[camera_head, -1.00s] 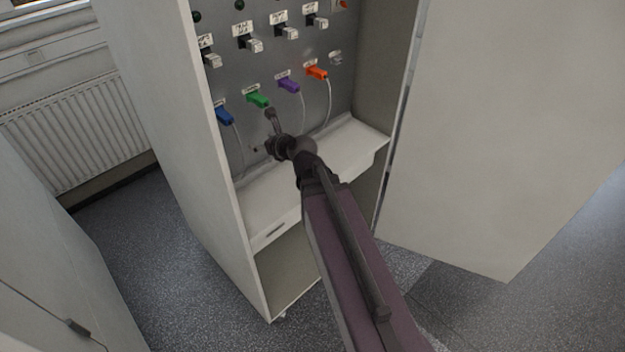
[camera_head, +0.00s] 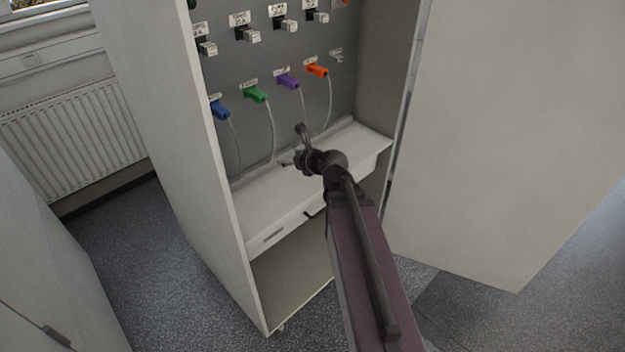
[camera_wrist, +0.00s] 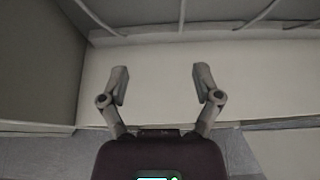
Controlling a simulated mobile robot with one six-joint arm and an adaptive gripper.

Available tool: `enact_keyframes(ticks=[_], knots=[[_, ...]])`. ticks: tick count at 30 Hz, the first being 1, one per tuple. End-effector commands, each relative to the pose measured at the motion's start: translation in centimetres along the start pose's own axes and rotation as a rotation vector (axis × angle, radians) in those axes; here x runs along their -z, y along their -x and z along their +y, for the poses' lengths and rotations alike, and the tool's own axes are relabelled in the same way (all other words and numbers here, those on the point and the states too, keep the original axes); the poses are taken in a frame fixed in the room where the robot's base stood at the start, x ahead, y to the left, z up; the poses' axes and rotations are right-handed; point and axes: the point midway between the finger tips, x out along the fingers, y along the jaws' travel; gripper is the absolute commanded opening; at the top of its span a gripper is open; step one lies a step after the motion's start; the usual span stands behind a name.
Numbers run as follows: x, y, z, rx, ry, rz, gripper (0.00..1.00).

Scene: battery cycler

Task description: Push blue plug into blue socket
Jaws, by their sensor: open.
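The blue plug (camera_head: 220,109) sits at the left end of a row of coloured plugs on the grey panel, with a pale cable hanging from it. It appears to be at its socket; the socket itself is hidden, and I cannot tell how deep the plug is in. My gripper (camera_head: 301,130) is below and to the right of the blue plug, in front of the lower panel, apart from all plugs. The wrist view shows my gripper (camera_wrist: 161,75) open and empty above the white shelf (camera_wrist: 150,105).
Green (camera_head: 256,94), purple (camera_head: 288,81) and orange (camera_head: 317,69) plugs sit right of the blue one, their cables hanging down. Several grey switches (camera_head: 248,35) are above. The cabinet's left wall (camera_head: 170,150) stands close to the blue plug. An open door (camera_head: 490,140) is at right.

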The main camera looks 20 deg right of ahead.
Motion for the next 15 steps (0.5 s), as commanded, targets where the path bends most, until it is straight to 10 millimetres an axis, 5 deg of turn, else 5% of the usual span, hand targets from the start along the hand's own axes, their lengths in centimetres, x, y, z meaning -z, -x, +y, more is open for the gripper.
enact_keyframes(ticks=[15], knots=[[5.2,0.3,-3.2,-0.001,-0.002,-0.003,0.82]])
